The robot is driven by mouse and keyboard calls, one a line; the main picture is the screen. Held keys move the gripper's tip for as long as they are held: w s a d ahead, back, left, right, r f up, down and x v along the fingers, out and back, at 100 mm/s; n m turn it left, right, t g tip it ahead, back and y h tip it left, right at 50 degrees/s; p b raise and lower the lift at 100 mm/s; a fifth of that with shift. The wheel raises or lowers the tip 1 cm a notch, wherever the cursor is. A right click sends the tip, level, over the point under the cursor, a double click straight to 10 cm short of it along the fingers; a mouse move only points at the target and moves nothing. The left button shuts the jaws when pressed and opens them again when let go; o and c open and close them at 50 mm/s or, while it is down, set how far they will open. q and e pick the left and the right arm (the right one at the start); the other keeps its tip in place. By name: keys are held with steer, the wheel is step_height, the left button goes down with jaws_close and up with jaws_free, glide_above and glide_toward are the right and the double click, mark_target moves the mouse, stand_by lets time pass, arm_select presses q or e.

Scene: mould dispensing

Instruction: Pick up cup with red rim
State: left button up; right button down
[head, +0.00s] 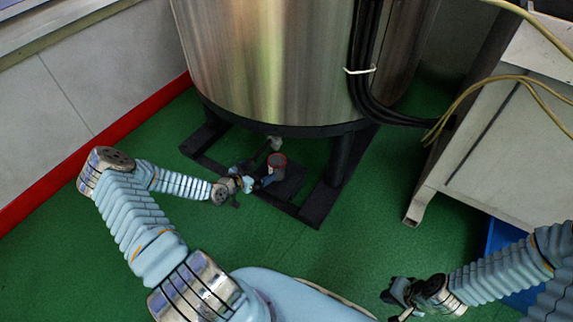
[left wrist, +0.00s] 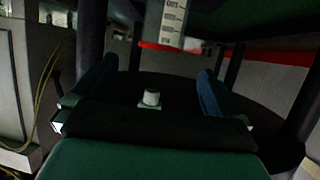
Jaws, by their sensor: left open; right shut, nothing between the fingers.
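The cup with the red rim (head: 277,166) stands upright under the front of the big steel tank, at the black base frame. In the left wrist view, which looks upside down, a pale cup with scale marks (left wrist: 172,20) shows at the top centre, cut off by the edge. My left gripper (head: 251,183) is open, just left of the cup and close to it. In the left wrist view its two blue fingers (left wrist: 150,78) are spread, with the cup beyond them. My right gripper (head: 394,298) is shut and empty at the lower right, far from the cup.
The steel tank (head: 270,60) rises above the cup, with a small outlet (head: 275,143) beneath it. The black frame (head: 315,204) surrounds the cup area. A white cabinet (head: 500,150) stands right. Green floor (head: 385,215) is clear in front.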

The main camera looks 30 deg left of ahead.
mark_target(282, 159)
arm_select(q)
steer(key=b+x, duration=0.1)
steer(key=x, duration=0.9)
steer(key=shift+w+f, duration=0.2)
steer(key=shift+f, duration=0.1)
steer(key=shift+c, duration=0.5)
steer(key=c, duration=1)
